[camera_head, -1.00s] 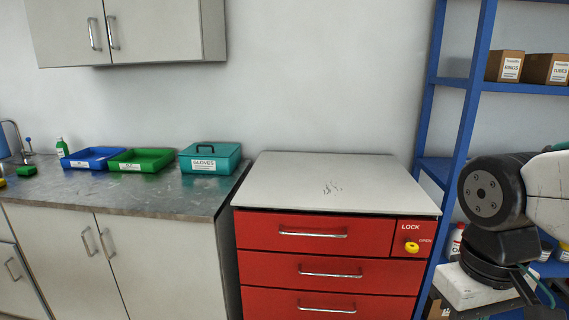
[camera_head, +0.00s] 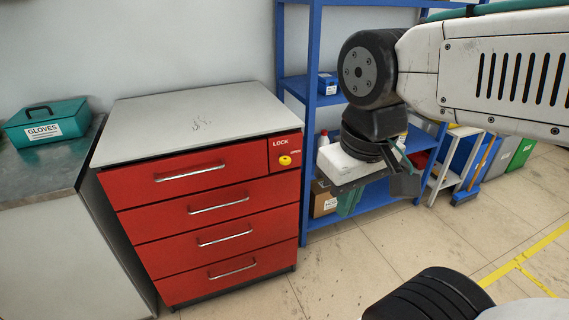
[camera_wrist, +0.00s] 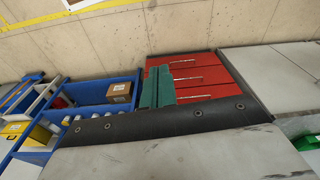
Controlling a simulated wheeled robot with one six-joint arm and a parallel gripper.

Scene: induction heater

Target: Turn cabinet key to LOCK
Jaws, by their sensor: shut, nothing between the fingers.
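The red drawer cabinet (camera_head: 190,210) stands left of my gripper in the head view, its drawers closed. My gripper (camera_head: 346,205) hangs right of the cabinet, apart from the key, in front of the blue shelf. Its teal fingers are together and empty. In the wrist view the shut fingers (camera_wrist: 157,88) show in front of the red cabinet (camera_wrist: 200,72); the key cannot be made out there.
The blue shelf rack (camera_head: 310,120) stands right of the cabinet, behind my arm, with a cardboard box (camera_head: 323,198) low down. A teal GLOVES box (camera_head: 46,123) is on the counter at left. The floor (camera_head: 270,297) before the cabinet looks clear.

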